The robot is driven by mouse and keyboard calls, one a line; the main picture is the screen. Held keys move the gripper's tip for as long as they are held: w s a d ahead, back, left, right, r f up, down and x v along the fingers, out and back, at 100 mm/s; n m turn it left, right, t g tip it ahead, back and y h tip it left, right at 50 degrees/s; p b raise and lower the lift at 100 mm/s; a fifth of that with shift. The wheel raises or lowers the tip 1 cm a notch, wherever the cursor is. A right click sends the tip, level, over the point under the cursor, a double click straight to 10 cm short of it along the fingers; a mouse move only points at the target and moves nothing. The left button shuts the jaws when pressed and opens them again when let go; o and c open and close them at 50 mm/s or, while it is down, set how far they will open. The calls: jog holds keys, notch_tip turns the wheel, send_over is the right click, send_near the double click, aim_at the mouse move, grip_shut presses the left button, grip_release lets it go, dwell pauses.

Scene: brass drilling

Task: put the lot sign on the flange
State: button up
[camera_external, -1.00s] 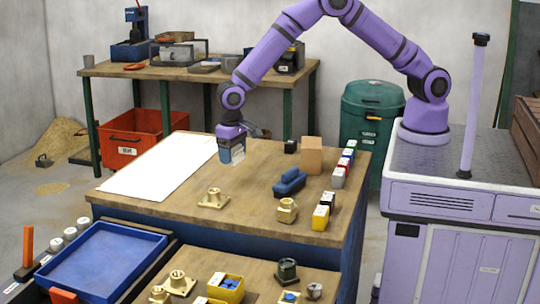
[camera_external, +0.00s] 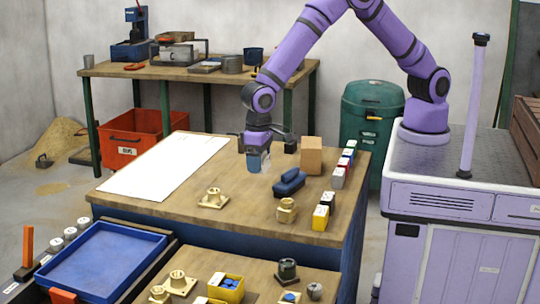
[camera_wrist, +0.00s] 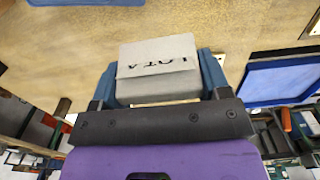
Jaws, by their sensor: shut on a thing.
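My gripper (camera_external: 257,163) is shut on the lot sign, a grey tent-shaped block (camera_wrist: 158,68) with "LOT A" lettering that reads upside down in the wrist view. Blue fingers flank the sign there. In the external view the gripper is above the wooden table, just left of the dark blue block. A brass flange (camera_external: 213,198) with a square base and raised neck lies on the table, in front and to the left of my gripper, apart from it. Another brass piece (camera_external: 287,210) stands further right. I cannot tell which flange is meant.
The dark blue block (camera_external: 289,183) is close to the gripper's right. A cardboard box (camera_external: 311,156) and a row of small coloured boxes (camera_external: 338,177) line the right side. A white sheet (camera_external: 165,167) lies left. The table middle is clear.

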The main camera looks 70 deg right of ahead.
send_over(211, 190)
jog(key=shift+f, duration=2.4)
jog(key=o, duration=0.9)
jog(key=shift+f, duration=0.1)
notch_tip(211, 190, up, 12)
jog(key=shift+r, duration=0.15)
